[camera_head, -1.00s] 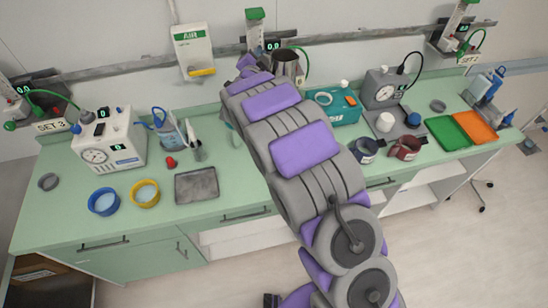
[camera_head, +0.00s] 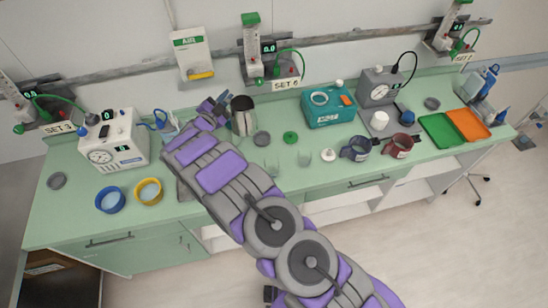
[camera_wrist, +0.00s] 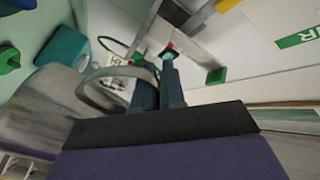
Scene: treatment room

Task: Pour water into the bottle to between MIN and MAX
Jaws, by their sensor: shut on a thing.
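A grey metal jug (camera_head: 243,116) is at my gripper (camera_head: 222,108), near the back of the counter in the head view. In the wrist view my gripper (camera_wrist: 160,88) is shut on the jug's handle (camera_wrist: 105,90), with the jug body (camera_wrist: 40,110) to the left. The jug looks about upright; its contents cannot be seen. Two clear, pale green vessels, one at the left (camera_head: 271,167) and one at the right (camera_head: 304,157), stand on the counter right of my arm. I cannot tell which is the bottle, and no MIN or MAX marks are readable.
A green cap (camera_head: 290,138), a grey disc (camera_head: 262,138) and a white lid (camera_head: 328,155) lie nearby. A teal box (camera_head: 328,106) and two dark mugs, blue (camera_head: 357,148) and red (camera_head: 399,146), stand to the right. The SET 6 flowmeter (camera_head: 252,50) hangs behind the jug.

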